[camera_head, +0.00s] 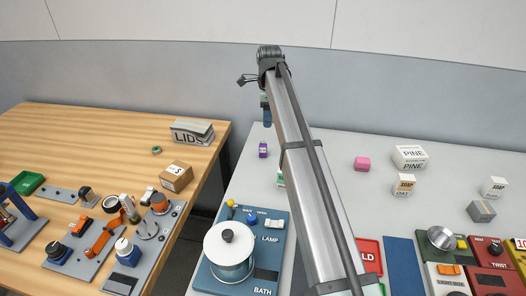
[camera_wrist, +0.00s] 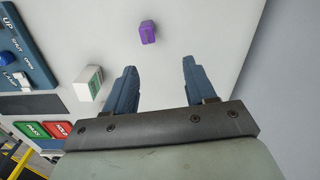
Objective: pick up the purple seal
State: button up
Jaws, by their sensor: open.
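The purple seal (camera_head: 263,149), a small upright block, stands on the grey table near its back left edge. It also shows in the wrist view (camera_wrist: 147,32), top middle, beyond my fingertips and apart from them. My gripper (camera_wrist: 159,66) is open, with nothing between its two blue-grey fingers. In the head view, my gripper (camera_head: 266,112) shows small and partly hidden by my arm, above and behind the seal.
A white and green box (camera_wrist: 88,83) stands left of my fingers. A grey wall (camera_head: 400,90) rises behind.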

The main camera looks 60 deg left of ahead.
aim_at(263, 145)
jog(key=f, duration=0.3)
jog(key=s+f, duration=0.1)
jog(key=f, duration=0.2)
jog(key=s+f, duration=0.1)
jog(key=f, duration=0.1)
jog(key=shift+s+a+f, duration=0.1)
jog(key=shift+s+f, duration=0.15)
jog(key=shift+f, duration=0.15)
jog(key=shift+w+d+f, duration=0.1)
jog(key=shift+d+f, duration=0.05)
jog(key=shift+f, duration=1.15)
jog(key=shift+w+d+f, duration=0.1)
jog(key=shift+f, duration=1.2)
grip_shut()
